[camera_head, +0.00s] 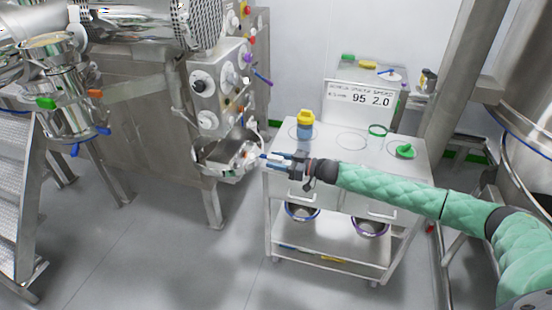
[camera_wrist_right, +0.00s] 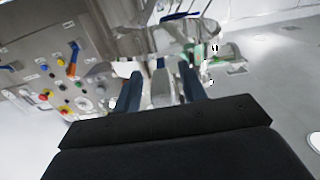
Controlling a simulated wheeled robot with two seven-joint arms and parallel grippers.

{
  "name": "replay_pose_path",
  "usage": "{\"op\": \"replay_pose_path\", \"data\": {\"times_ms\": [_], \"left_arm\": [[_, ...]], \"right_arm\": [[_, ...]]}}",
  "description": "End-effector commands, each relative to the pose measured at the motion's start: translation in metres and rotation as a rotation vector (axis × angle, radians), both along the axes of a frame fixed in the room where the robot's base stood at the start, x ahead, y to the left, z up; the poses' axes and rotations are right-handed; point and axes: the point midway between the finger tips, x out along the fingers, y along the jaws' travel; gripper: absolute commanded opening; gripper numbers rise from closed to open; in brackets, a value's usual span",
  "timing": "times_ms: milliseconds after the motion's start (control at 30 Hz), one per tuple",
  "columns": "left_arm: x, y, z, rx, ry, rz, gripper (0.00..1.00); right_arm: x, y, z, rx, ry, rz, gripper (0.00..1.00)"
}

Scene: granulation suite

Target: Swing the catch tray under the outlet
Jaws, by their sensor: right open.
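The catch tray appears to be the shallow metal tray (camera_head: 222,168) low on the front of the steel machine, left of my right gripper. My right gripper (camera_head: 264,160) reaches in from the right with its fingers pointing left, close to the tray's right end. In the right wrist view its two blue fingers (camera_wrist_right: 161,88) are open, with a pale grey metal part between them. I cannot tell whether they touch it. The outlet cannot be made out for sure; the machine body and tray parts crowd that spot. My left gripper is not in view.
The control panel (camera_head: 217,88) is above the tray. Steel steps (camera_head: 18,200) stand left. Floor between is clear.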

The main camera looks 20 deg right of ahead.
Motion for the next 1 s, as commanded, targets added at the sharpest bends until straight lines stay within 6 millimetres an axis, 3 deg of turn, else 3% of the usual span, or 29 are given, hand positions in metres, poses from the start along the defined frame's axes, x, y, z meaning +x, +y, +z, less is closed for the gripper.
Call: {"op": "replay_pose_path", "data": {"times_ms": [367,567,833,1000], "left_arm": [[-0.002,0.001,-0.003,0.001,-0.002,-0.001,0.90],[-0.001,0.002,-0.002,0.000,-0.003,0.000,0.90],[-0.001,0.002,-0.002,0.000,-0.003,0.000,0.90],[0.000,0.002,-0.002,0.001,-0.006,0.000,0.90]], "right_arm": [[0.002,0.003,0.000,0.000,0.000,0.000,0.40],[0.002,0.003,0.000,0.000,0.000,-0.001,0.01],[0.002,0.005,0.000,0.000,0.000,-0.004,0.00],[0.002,0.016,0.000,0.002,0.001,-0.025,0.00]]}}
